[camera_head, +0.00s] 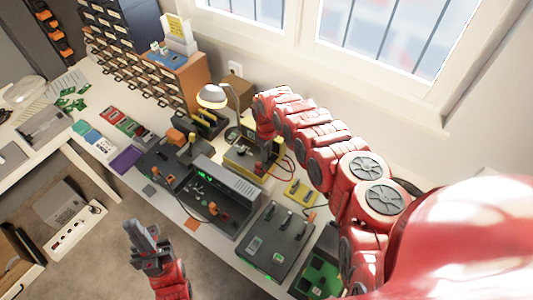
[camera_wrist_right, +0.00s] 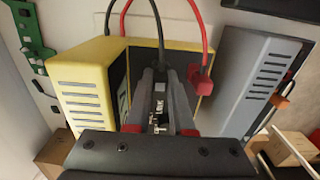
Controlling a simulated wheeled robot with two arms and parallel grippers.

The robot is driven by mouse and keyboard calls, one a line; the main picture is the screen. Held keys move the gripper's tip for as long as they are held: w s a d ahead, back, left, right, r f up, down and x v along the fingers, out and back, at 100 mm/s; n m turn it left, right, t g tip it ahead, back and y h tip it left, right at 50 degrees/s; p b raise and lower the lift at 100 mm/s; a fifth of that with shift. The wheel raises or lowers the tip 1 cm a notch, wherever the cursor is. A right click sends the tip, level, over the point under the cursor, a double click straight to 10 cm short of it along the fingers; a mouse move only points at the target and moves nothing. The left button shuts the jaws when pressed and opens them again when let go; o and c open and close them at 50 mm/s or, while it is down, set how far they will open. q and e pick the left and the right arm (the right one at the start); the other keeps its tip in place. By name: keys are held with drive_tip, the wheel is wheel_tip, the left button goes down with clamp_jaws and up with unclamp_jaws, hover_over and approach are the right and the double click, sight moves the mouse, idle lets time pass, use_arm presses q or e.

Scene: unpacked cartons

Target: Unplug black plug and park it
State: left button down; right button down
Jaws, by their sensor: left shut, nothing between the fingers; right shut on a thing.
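A yellow box-shaped device (camera_wrist_right: 88,82) with a dark front panel fills the middle of the right wrist view; in the head view the yellow device (camera_head: 238,161) stands at the back of the bench. My right gripper (camera_wrist_right: 161,85) is shut on the black plug, at the dark panel. The plug is mostly hidden between the fingers, and I cannot tell whether it is seated. A black cable (camera_wrist_right: 158,22) loops up from it. A red plug (camera_wrist_right: 203,80) with a red cable sits just right of my fingers. My left gripper (camera_head: 141,232) is shut and empty, over the floor.
A grey instrument (camera_wrist_right: 248,78) stands right of the device. On the bench are a lamp (camera_head: 213,95), an open grey case (camera_head: 232,182), a dark unit with green displays (camera_head: 273,240) and a yellow board (camera_head: 299,192). The window wall (camera_head: 300,75) rises behind.

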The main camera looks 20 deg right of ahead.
drive_tip(key=shift+f, duration=0.15)
drive_tip(key=c, duration=0.7)
unclamp_jaws()
drive_tip(key=shift+w+r, duration=0.1)
drive_tip(key=shift+r, duration=0.6)
wheel_tip(320, 180, up, 16)
